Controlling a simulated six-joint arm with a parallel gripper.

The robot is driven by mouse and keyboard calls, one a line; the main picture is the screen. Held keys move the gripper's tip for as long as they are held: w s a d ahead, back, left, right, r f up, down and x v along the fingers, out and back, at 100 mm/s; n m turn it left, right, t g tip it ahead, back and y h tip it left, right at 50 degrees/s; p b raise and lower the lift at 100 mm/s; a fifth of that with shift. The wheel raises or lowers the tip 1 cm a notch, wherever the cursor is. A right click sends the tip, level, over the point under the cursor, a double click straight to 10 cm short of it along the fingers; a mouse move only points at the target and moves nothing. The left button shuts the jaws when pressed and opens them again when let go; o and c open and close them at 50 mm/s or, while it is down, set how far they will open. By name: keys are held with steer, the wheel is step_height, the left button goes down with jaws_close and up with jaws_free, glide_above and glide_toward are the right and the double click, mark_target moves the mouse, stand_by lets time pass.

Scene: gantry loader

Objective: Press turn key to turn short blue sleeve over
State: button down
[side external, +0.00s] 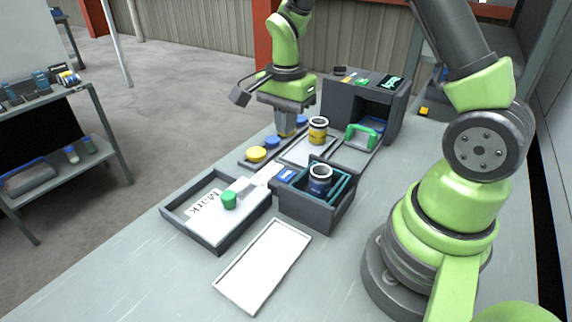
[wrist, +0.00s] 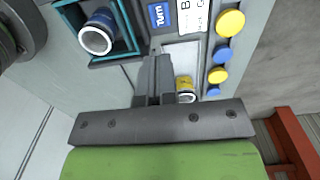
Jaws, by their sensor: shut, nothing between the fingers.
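A short blue sleeve (side external: 320,185) with a white rim stands upright in a teal-edged cradle in a dark box (side external: 322,212). It also shows in the wrist view (wrist: 98,35), at the upper left. The turn key (side external: 285,174) is a small blue plate beside the box; its label "Turn" is readable in the wrist view (wrist: 159,15). My gripper (side external: 286,134) is shut and empty, pointing down above the far part of the station. In the wrist view my gripper's fingertips (wrist: 155,60) appear just below the key in the picture; contact with it is not visible.
A yellow sleeve (side external: 318,131) stands on a pale plate close to my gripper. Yellow and blue round buttons (side external: 257,154) line the left edge. A dark machine with a green handle (side external: 361,137) stands behind.

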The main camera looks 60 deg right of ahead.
mark_target(286, 174)
step_height(286, 174, down, 10)
steer(key=shift+f, duration=0.25)
stand_by(0.3)
